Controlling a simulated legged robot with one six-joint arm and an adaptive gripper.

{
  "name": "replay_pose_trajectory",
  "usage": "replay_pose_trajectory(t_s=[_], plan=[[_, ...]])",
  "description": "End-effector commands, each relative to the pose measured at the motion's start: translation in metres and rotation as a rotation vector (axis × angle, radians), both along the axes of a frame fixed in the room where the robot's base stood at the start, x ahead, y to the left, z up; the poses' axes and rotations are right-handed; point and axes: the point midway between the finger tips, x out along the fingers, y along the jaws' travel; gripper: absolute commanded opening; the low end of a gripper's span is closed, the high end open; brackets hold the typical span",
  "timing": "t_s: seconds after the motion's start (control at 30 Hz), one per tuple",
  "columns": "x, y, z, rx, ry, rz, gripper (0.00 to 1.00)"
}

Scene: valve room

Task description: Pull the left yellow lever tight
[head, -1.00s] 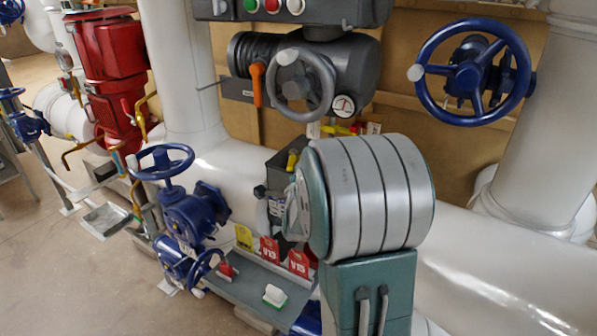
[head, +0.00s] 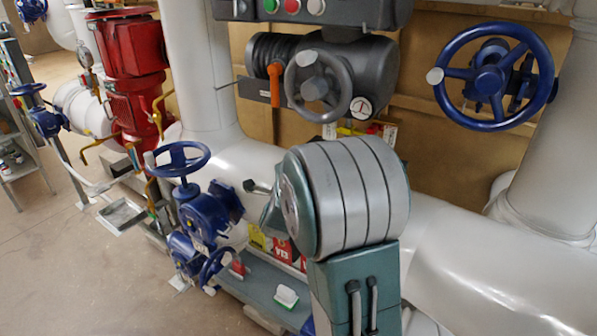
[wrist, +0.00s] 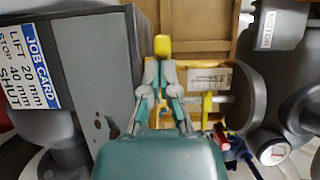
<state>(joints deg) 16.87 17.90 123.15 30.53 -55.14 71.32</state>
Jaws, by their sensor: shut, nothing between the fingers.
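In the wrist view, the yellow tip of the left lever (wrist: 162,45) stands just beyond my fingertips, in line with them. A second yellow lever (wrist: 207,108) is to its right, in front of a labelled plate. My gripper (wrist: 163,72) has teal and grey fingers close together, with nothing held between them. I cannot tell whether the fingertips touch the left lever. The lever's lower part is hidden behind my gripper. In the head view my arm hides the gripper, and only a bit of yellow (head: 347,131) shows above the arm.
A grey box with a job card (wrist: 38,70) stands close on the left in the wrist view. A grey handwheel (wrist: 247,93) is close on the right. In the head view, a blue valve (head: 205,212) stands left of my arm and a large blue handwheel (head: 490,80) at upper right.

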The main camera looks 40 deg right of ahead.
Motion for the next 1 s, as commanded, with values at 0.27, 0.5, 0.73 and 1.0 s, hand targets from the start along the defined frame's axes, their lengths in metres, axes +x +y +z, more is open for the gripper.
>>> replay_pose_trajectory(t_s=[0.27,0.5,0.73,1.0], plan=[[0.012,0.004,0.0,0.001,-0.001,0.001,0.0],[0.017,0.005,0.001,-0.001,-0.001,0.004,0.0],[0.019,0.006,0.002,-0.002,-0.002,0.007,0.0],[0.019,0.007,0.002,-0.003,-0.004,0.01,0.0]])
